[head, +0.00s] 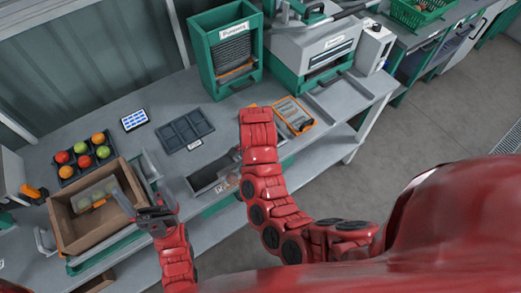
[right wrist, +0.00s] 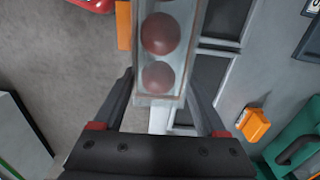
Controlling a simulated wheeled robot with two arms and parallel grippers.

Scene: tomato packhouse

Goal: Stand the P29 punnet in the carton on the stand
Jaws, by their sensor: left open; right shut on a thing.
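The brown open carton (head: 100,232) sits tilted on its stand at the left of the head view. A clear punnet (head: 93,196) with an orange mark lies inside it. My left gripper (head: 143,203) is open and empty at the carton's right edge. In the right wrist view my right gripper (right wrist: 160,84) is shut on a clear punnet (right wrist: 160,98) with red tomatoes in it. Its label is not readable, so I cannot tell whether it is the P29. In the head view my right arm hides most of that gripper and punnet.
A black tray of red, green and orange tomatoes (head: 83,158) lies behind the carton. A small tablet (head: 134,120) and a dark compartment tray (head: 183,131) lie on the grey bench. A green punnet dispenser (head: 224,52) and an orange-edged tray (head: 293,115) stand farther right.

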